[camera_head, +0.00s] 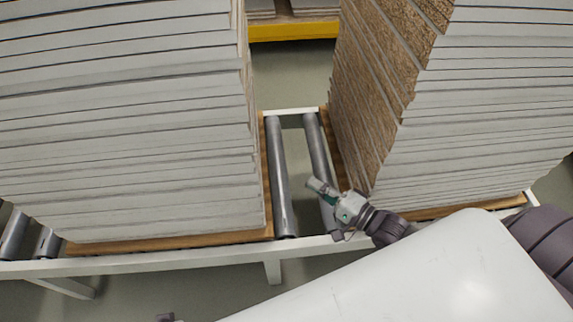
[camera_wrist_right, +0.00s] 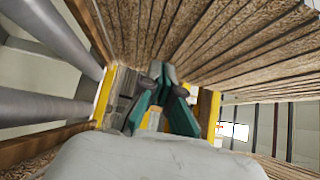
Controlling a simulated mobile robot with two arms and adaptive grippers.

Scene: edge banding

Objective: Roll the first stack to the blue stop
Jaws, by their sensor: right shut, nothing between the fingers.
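Two tall stacks of pale boards stand on a roller conveyor (camera_head: 200,259). The left stack (camera_head: 130,130) and the right stack (camera_head: 480,110) each rest on a brown base board, with a gap of bare rollers (camera_head: 281,180) between them. My right gripper (camera_head: 318,188) is over the gap, close to the left side of the right stack. In the right wrist view its fingers (camera_wrist_right: 158,85) are together and empty, with the brown board edges (camera_wrist_right: 200,30) close above them. Contact with the stack cannot be told. My left gripper is not clearly seen. No blue stop shows.
A yellow beam (camera_head: 293,31) lies beyond the conveyor, at the top of the head view. The conveyor's white front rail (camera_head: 320,246) runs below my right gripper. Bare rollers (camera_head: 14,236) also show at the far left. Grey floor is visible around the frame.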

